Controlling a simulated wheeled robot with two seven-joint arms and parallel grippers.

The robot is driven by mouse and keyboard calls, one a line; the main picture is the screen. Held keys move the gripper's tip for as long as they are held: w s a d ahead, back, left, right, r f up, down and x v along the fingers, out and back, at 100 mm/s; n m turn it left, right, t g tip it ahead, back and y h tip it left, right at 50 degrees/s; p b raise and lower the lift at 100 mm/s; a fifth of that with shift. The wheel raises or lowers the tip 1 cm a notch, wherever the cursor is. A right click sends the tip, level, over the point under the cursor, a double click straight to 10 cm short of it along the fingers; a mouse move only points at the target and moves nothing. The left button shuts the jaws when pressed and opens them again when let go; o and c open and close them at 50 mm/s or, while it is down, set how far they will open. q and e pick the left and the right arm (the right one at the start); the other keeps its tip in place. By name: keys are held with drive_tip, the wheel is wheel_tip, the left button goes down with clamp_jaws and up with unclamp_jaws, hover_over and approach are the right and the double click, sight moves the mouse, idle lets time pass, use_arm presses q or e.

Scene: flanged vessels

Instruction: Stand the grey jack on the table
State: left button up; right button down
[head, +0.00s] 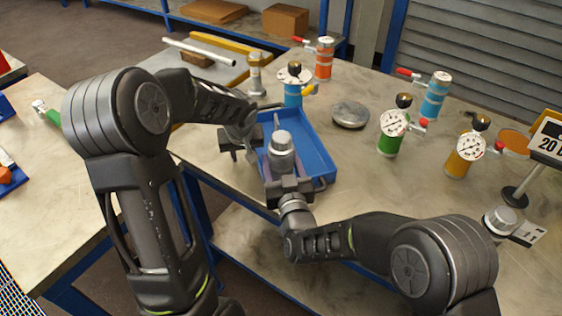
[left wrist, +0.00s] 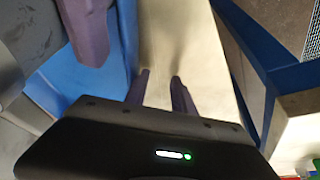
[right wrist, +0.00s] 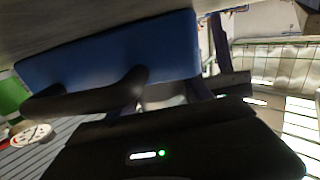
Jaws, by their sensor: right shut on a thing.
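The grey jack (head: 282,157), a stubby grey body with a paler round cap, is between the fingers of my right gripper (head: 286,182) at the near end of the blue tray. It looks roughly upright; I cannot tell whether it touches the tray floor. A pale part of it shows between the right fingers in the right wrist view (right wrist: 162,97). It also shows, blurred, in the left wrist view (left wrist: 28,42). My left gripper (head: 240,155) is at the tray's left side, its fingers apart and empty in the left wrist view (left wrist: 160,88).
The blue tray (head: 318,150) has dark handles. Around it on the table (head: 350,205) are a blue vessel (head: 292,92), a grey disc (head: 350,114), a green gauge vessel (head: 389,143) and a yellow one (head: 459,163).

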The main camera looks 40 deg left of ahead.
use_arm(q)
drive_tip(key=shift+f, duration=0.3)
drive_tip(key=shift+r, duration=0.1)
use_arm(e)
drive_tip(key=shift+c, duration=2.2)
unclamp_jaws()
drive_tip(key=shift+f, duration=0.1)
use_arm(q)
drive_tip(key=shift+r, duration=0.1)
drive_tip(key=shift+r, duration=0.25)
drive_tip(key=shift+r+p, duration=0.25)
drive_tip(key=shift+p, duration=0.2)
use_arm(e)
drive_tip(key=v, duration=1.1)
drive_tip(key=shift+s+f, duration=0.1)
drive_tip(key=shift+f, duration=0.1)
drive_tip(key=shift+s+d, duration=0.3)
drive_tip(key=shift+d, duration=0.1)
use_arm(q)
drive_tip(key=shift+o, duration=0.4)
